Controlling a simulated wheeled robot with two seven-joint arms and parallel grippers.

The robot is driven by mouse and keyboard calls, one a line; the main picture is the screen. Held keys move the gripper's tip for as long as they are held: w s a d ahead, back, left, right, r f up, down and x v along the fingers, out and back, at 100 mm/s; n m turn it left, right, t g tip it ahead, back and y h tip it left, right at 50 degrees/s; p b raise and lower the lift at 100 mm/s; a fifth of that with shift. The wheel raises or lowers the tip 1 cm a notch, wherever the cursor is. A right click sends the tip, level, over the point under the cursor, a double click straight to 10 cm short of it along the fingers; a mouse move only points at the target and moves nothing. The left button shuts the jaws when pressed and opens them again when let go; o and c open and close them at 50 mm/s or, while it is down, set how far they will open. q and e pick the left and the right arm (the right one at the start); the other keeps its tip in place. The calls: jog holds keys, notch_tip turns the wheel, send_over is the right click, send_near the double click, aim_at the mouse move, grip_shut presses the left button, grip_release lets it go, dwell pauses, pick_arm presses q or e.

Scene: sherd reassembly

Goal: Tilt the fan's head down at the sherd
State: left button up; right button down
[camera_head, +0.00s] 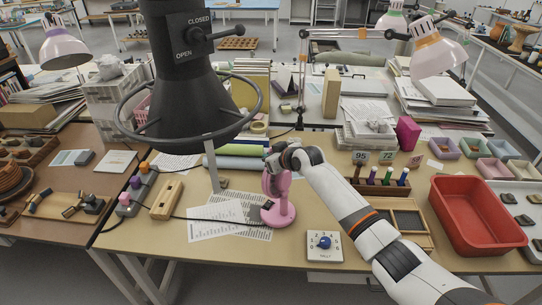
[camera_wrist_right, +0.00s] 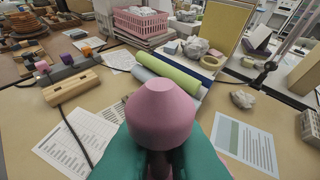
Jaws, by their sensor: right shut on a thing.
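The pink fan (camera_head: 283,213) stands on the table with its round base flat and its stem upright. My right gripper (camera_head: 272,160) is at the top of the fan and hides much of its head. In the right wrist view, the pink fan head (camera_wrist_right: 160,112) is a blunt cone held between the two green fingers of my right gripper (camera_wrist_right: 160,158). I cannot make out the head's exact tilt. I cannot pick out the sherd with certainty. My left gripper is not in view.
A dark extraction hood (camera_head: 187,100) with a ring hangs over the table, left of the fan. Printed sheets (camera_head: 215,222) lie left of the base. A dial box (camera_head: 325,246) is at front right, near a red tray (camera_head: 440,225). A cable crosses the table.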

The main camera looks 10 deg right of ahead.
jog(key=shift+w+r, duration=0.1)
jog(key=shift+r, duration=0.15)
jog(key=c, duration=1.5)
grip_release()
jog(key=shift+s, duration=0.25)
jog(key=shift+s+d, duration=0.2)
jog(key=b+v, duration=0.1)
jog(key=v, duration=1)
jog(key=shift+r+b, duration=0.2)
jog(key=shift+b, duration=0.1)
jog(key=shift+s, duration=0.15)
